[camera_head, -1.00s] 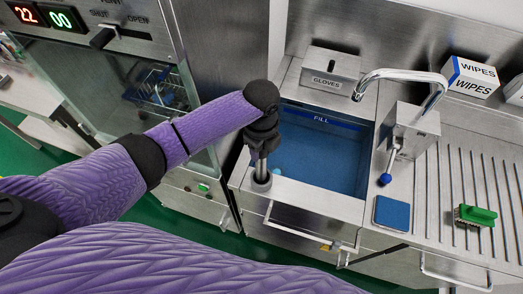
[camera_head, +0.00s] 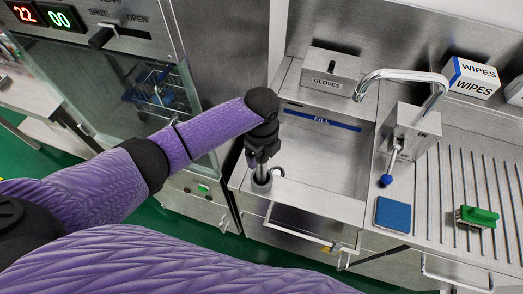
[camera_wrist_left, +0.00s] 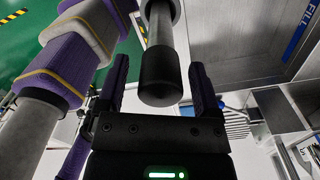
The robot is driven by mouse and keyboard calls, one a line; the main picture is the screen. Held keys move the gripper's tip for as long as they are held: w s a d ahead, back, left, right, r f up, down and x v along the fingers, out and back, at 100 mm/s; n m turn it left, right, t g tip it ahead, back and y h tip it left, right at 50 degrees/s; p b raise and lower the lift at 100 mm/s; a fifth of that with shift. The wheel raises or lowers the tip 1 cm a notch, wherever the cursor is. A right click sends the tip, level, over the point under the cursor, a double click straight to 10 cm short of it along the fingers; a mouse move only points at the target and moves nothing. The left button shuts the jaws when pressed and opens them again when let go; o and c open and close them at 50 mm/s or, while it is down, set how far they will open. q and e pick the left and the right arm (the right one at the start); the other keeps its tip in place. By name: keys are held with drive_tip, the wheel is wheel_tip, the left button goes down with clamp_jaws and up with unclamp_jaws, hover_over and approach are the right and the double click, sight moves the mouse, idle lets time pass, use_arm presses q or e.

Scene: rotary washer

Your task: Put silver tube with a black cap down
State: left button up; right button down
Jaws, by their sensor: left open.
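The silver tube (camera_wrist_left: 161,28) with its black cap (camera_wrist_left: 160,76) shows in the left wrist view, its capped end between the two fingers. My left gripper (camera_wrist_left: 160,92) is open, with a finger on either side of the cap and visible gaps beside it. In the head view my left gripper (camera_head: 262,158) is above a round metal holder (camera_head: 261,187) at the sink's front left corner. The tube's lower part there is mostly hidden by the gripper and holder, so I cannot tell how it is seated. My right gripper is out of view.
The sink basin (camera_head: 325,165) is empty, under a curved faucet (camera_head: 405,75). A gloves box (camera_head: 331,72) stands behind it. A blue pad (camera_head: 392,213) and green brush (camera_head: 477,216) lie at right. A glass-doored washer (camera_head: 155,100) stands left.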

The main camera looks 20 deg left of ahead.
use_arm(q)
wheel_tip(320, 180, up, 12)
drive_tip(key=p, duration=0.2)
drive_tip(key=shift+f, duration=0.1)
